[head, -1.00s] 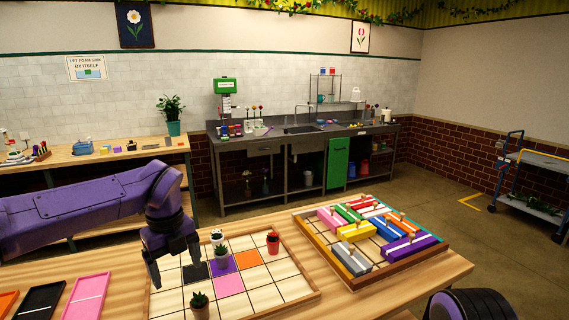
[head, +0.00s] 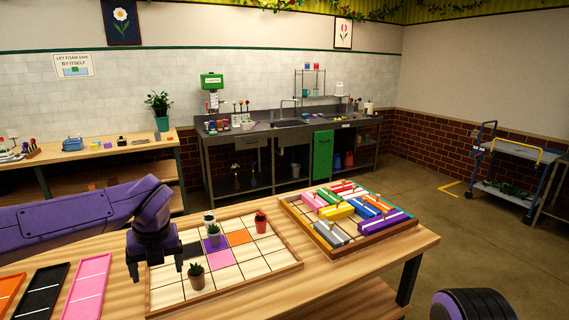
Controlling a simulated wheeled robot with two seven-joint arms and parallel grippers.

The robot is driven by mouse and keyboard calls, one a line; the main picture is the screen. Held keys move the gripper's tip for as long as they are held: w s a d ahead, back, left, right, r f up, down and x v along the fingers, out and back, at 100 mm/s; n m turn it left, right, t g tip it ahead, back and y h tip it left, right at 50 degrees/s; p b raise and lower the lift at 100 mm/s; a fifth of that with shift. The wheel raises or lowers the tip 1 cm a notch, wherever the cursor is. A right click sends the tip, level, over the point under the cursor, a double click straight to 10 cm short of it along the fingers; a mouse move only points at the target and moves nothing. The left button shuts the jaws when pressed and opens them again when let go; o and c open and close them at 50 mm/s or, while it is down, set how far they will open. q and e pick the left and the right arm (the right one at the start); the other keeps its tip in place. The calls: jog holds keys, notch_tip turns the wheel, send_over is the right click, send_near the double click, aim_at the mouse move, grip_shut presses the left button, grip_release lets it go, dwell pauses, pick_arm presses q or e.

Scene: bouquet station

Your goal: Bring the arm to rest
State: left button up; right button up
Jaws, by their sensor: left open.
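My left gripper (head: 155,267) is open and empty, pointing down over the left edge of the gridded wooden tray (head: 226,289). Its purple arm comes in from the left. Small potted plants stand on the tray: a cactus in a brown pot (head: 196,276) at the front, a plant in a pale pot (head: 214,236) on a purple square, a white pot (head: 209,220) behind it, and a red pot (head: 261,222) at the back right. The gripper is left of the brown pot and apart from it. Of my right arm only a dark rounded part shows at the bottom right; its gripper is out of view.
A tray of coloured blocks (head: 375,240) stands right of the gridded tray. Pink (head: 88,285), black (head: 40,292) and orange (head: 9,290) panels lie at the table's left. A sink counter (head: 224,141) and a blue cart (head: 513,151) stand beyond, with open floor between.

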pick_arm(q)
jog(key=s+f+m+t+y+b, duration=0.2)
jog(key=s+f+m+t, duration=0.1)
jog(key=f+m, duration=0.85)
jog(key=s+f+m+t+y+b, duration=0.25)
jog(key=f+m, duration=0.65)
jog(key=f, duration=0.5)
jog(key=s+a+f+m+g+h+b, duration=0.1)
jog(key=s+f+m+g+b, duration=0.1)
jog(key=s+f+m, duration=0.5)
jog(key=s+a+f+m+g+h+b, duration=0.1)
jog(key=s+f+m+g+h+b, duration=0.1)
jog(key=s+f+m, duration=0.5)
jog(key=s+f, duration=0.3)
jog(key=s, duration=0.4)
jog(key=s+f+b, duration=0.1)
jog(key=s+f, duration=0.2)
jog(key=s, duration=0.4)
jog(key=shift+s+a+f, duration=0.2)
jog(key=shift+s+f, duration=0.1)
jog(key=shift+f, duration=0.1)
pick_arm(e)
notch_tip(320, 180, down, 10)
jog(key=shift+a, duration=0.2)
jog(key=shift+s+r, duration=0.1)
